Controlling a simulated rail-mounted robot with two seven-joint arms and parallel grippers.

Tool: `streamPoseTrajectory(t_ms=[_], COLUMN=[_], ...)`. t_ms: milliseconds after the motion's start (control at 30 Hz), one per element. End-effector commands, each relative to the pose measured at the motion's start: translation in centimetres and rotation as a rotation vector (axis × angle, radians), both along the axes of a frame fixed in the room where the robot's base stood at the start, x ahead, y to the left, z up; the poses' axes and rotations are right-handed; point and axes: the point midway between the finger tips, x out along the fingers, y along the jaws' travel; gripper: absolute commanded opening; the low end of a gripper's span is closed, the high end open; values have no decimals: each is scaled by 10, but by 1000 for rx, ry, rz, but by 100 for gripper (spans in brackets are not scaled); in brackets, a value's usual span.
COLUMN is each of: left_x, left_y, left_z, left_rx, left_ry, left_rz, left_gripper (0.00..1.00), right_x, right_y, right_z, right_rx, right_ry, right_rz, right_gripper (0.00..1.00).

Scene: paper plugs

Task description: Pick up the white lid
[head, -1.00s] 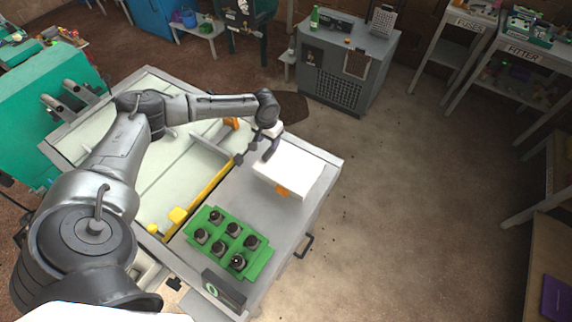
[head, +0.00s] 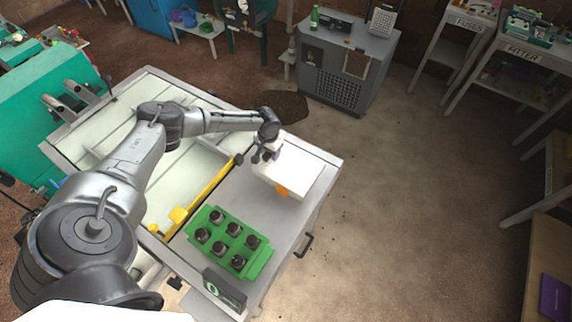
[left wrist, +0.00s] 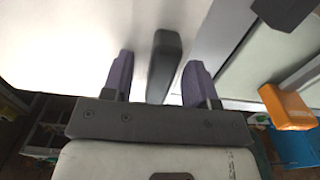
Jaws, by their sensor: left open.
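The white lid (head: 303,172) is a flat white slab at the far right of the grey table, with an orange piece under its near edge. In the left wrist view the white surface (left wrist: 60,45) fills the upper left, and a dark bar-shaped handle (left wrist: 164,62) stands out from it. My left gripper (head: 266,158) is at the lid's left edge. Its two purple fingers (left wrist: 158,80) are open, one on each side of the handle, with gaps showing. Whether the fingers touch the lid cannot be told. My right gripper is out of view.
A green tray (head: 206,247) with several dark round plugs lies nearer on the table. A yellow rail (head: 205,196) separates the pale panel area (head: 95,125) from the grey top. The grey top between tray and lid is clear. A grey cabinet (head: 345,65) stands behind.

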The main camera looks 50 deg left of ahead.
Motion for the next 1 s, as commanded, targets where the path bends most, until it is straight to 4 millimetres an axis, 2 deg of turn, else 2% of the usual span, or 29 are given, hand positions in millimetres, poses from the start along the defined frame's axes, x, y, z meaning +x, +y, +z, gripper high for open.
streamPoseTrajectory(t_ms=[67, 600, 1000], left_x=[0, 0, 0], left_y=[0, 0, 0], left_z=[0, 0, 5], left_rx=[0, 0, 0], left_ry=[0, 0, -2], left_rz=[0, 0, 0], left_gripper=[53, 2, 0], right_x=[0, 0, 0], right_y=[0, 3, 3], right_z=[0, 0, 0], right_rx=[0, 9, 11], right_ry=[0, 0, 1], right_rz=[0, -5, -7], right_gripper=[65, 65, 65])
